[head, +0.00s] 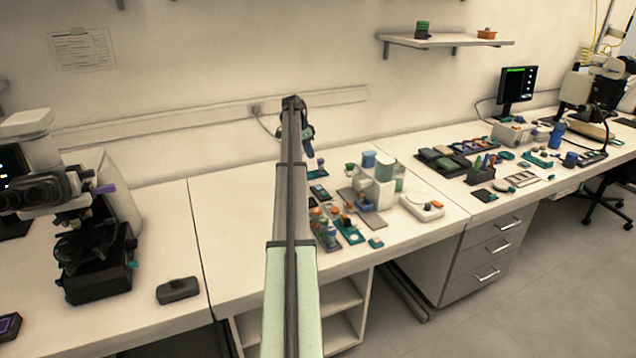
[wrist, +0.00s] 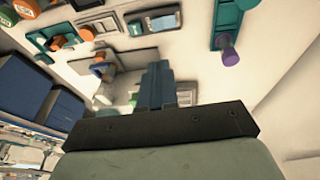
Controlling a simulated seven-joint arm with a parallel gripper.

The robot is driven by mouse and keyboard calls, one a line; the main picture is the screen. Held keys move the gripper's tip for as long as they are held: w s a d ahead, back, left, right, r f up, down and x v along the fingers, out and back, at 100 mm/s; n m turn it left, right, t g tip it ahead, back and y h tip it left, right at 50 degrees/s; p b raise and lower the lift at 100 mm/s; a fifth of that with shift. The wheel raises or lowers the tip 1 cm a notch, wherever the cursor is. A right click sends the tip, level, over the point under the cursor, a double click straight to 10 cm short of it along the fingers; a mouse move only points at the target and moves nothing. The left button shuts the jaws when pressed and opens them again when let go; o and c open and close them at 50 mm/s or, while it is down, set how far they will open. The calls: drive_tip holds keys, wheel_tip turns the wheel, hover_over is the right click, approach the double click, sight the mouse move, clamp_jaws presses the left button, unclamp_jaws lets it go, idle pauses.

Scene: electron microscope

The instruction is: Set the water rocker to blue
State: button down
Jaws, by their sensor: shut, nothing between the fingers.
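I cannot tell for sure which item is the water rocker; no blue-marked rocker is clear in either view. My gripper (wrist: 157,75) is shut and empty in the wrist view, its fingertips together above the pale bench. In the head view my gripper (head: 308,140) hangs over the rear of the middle bench, small and partly hidden by my arm. A dark grey unit with a pale blue panel (wrist: 160,20) lies beyond the fingertips in the wrist view. A teal bracket with a purple knob (wrist: 229,54) lies to their right.
A white machine with a green-grey top (head: 384,168) stands right of my arm. Small teal and orange pieces (head: 348,230) crowd the bench's front. A microscope (head: 95,260) stands at left. Dark blue boxes (wrist: 50,110) show in the wrist view.

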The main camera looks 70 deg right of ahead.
hover_over(319, 187)
drive_tip(key=a, duration=0.2)
drive_tip(key=f, duration=1.2)
drive_tip(key=shift+d, duration=0.25)
drive_tip(key=shift+s+a+f, duration=0.1)
drive_tip(key=shift+f, duration=0.6)
drive_tip(key=shift+s+a+f+t+h, duration=0.35)
drive_tip(key=shift+a+f+t+h, duration=0.05)
drive_tip(key=shift+w+d, duration=0.2)
drive_tip(key=shift+d, duration=0.05)
drive_tip(key=shift+w+d+r, duration=0.25)
drive_tip(key=shift+w+d, duration=0.3)
